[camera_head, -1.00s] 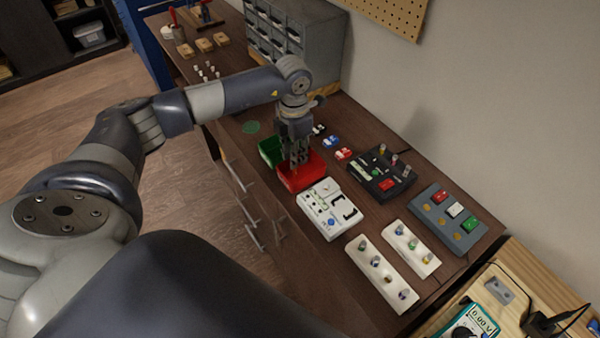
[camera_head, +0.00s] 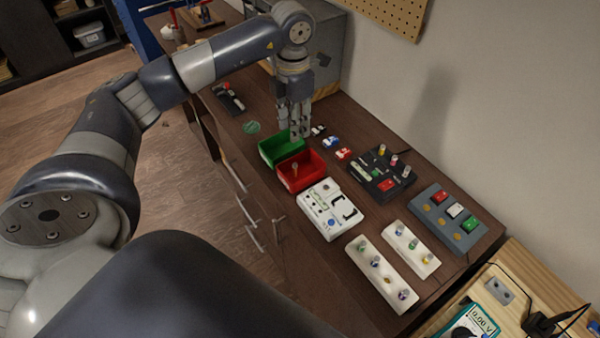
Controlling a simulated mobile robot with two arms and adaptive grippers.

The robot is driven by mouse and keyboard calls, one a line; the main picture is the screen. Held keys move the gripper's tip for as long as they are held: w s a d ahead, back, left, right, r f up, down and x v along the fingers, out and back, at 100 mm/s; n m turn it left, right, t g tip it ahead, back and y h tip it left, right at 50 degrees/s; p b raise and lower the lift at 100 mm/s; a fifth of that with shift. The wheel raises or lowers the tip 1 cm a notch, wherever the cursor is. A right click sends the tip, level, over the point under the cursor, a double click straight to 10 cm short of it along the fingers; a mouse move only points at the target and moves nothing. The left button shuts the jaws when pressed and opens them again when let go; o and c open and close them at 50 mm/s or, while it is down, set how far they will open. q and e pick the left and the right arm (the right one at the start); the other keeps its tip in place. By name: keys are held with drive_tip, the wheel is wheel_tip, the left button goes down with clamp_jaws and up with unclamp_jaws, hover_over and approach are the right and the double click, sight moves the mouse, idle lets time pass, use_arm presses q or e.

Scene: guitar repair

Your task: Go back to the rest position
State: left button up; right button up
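My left arm comes in from the left, and my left gripper (camera_head: 297,130) points down above the workbench (camera_head: 330,262), at the right end of the green bin (camera_head: 270,152). Its fingers look narrow at this size, and I cannot tell how far apart they are. No object shows between them. The red bin (camera_head: 312,178) stands just in front of the green bin and has a small tan item (camera_head: 295,169) inside. My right gripper is out of view.
A white panel (camera_head: 331,209), two white strips with knobs (camera_head: 378,277), a black board (camera_head: 380,176) and a grey board (camera_head: 447,217) lie to the right. A grey drawer cabinet (camera_head: 332,60) stands behind my arm. A multimeter (camera_head: 478,322) is at the lower right.

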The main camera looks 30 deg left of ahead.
use_arm(q)
drive_tip(key=shift+r, duration=0.6)
